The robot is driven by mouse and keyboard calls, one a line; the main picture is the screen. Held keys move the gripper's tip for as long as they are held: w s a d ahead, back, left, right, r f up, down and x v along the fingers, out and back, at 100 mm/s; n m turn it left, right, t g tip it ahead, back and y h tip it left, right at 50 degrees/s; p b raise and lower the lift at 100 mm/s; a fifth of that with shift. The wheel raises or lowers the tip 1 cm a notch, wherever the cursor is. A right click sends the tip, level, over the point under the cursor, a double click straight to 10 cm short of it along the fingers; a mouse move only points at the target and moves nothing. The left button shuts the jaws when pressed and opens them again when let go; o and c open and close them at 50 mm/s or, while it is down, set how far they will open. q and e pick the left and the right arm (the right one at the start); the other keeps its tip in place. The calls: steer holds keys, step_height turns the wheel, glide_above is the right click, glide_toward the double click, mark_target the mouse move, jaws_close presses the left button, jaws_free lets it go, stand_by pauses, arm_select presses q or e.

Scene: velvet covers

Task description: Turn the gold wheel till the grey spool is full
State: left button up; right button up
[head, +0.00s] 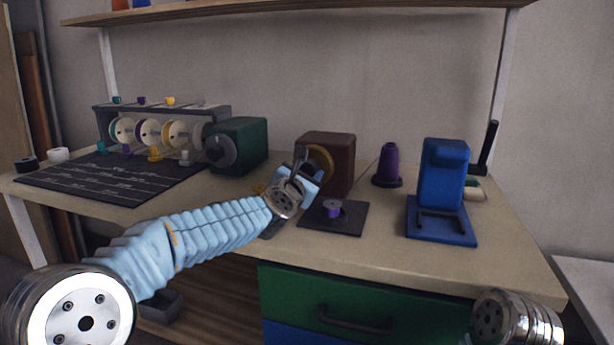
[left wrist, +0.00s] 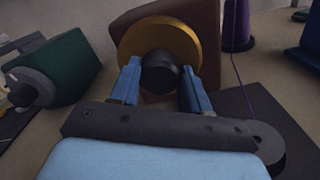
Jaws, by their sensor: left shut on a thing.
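The gold wheel (head: 322,160) is on the front of a brown box (head: 341,180). In the left wrist view the gold wheel (left wrist: 150,35) has a dark round knob (left wrist: 160,76) in front of it. My left gripper (head: 306,168) is at the wheel, and its blue fingers (left wrist: 159,72) are on both sides of the knob, shut on it. A small spool (head: 333,208) with purple on it stands on a black pad (head: 347,221) in front of the box. I cannot tell which part is grey or how full it is. My right gripper is out of view.
A purple thread cone (head: 387,163) stands right of the box, its thread running leftward. A blue stand (head: 442,187) is further right, a green box (head: 246,143) to the left. A rack of spools (head: 160,117) stands behind a dark mat (head: 110,180).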

arm_select(q)
steer(key=m, duration=0.5)
steer(key=shift+m, duration=0.3)
steer(key=m, duration=0.6)
steer(key=shift+d+f, duration=0.1)
steer(key=m+p, duration=0.1)
steer(key=m, duration=0.4)
steer(key=shift+m, duration=0.4)
steer(key=m+p, duration=0.1)
steer(key=m, duration=0.5)
steer(key=shift+f, duration=0.15)
steer(key=o, duration=1.1)
steer(key=shift+c, duration=0.2)
steer(key=shift+s, duration=0.1)
